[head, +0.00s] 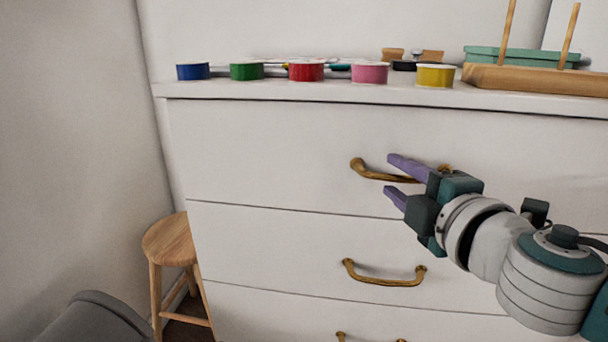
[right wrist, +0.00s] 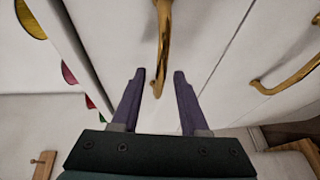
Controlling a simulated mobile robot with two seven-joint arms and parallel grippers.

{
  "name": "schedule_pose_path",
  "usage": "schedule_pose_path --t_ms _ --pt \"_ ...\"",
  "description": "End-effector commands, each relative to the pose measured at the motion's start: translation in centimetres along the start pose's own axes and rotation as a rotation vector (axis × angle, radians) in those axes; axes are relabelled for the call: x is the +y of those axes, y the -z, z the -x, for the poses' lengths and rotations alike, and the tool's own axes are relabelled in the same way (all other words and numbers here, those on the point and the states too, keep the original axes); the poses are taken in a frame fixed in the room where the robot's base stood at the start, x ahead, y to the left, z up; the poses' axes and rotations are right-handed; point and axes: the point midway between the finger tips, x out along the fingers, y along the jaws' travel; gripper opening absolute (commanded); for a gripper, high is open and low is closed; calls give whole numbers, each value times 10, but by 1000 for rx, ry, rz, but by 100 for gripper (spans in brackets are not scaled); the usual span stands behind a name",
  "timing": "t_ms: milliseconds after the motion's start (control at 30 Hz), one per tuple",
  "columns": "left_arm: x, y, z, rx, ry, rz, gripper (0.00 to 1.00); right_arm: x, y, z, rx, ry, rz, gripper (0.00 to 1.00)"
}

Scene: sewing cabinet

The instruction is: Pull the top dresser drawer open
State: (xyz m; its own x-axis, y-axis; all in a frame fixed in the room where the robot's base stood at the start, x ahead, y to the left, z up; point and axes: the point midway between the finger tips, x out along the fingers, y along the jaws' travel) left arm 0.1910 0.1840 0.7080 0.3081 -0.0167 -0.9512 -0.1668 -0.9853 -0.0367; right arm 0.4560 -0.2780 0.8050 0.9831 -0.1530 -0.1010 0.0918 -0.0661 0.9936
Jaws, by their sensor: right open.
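The top dresser drawer (head: 260,150) is white and looks shut, its front flush with the drawer below. Its curved brass handle (head: 368,172) runs across the drawer front, partly hidden behind my right gripper (head: 398,178). In the right wrist view the same handle (right wrist: 163,45) comes down from the top edge and ends between the two purple fingertips. My right gripper (right wrist: 159,75) is open, with one finger on each side of the handle's line; I cannot tell whether it touches. My left gripper is not in view.
Several coloured round tins, such as the red one (head: 306,71), stand along the dresser top. A wooden thread stand (head: 535,80) is at the right. A lower drawer has its own brass handle (head: 385,280). A wooden stool (head: 170,240) stands left of the dresser.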

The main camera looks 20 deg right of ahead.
Motion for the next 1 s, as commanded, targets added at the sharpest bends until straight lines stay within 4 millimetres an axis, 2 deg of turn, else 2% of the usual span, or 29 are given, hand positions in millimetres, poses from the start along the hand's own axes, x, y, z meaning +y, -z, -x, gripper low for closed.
schedule_pose_path --t_ms 100,367,767,1000 --pt "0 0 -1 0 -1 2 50 0 0 -6 -1 0 -1 44" --pt "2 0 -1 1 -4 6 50 0 0 -7 -1 1 -2 44" --pt "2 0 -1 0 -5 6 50 0 0 -7 -1 1 -2 0" --pt "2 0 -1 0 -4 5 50 0 0 -7 -1 1 -1 0"
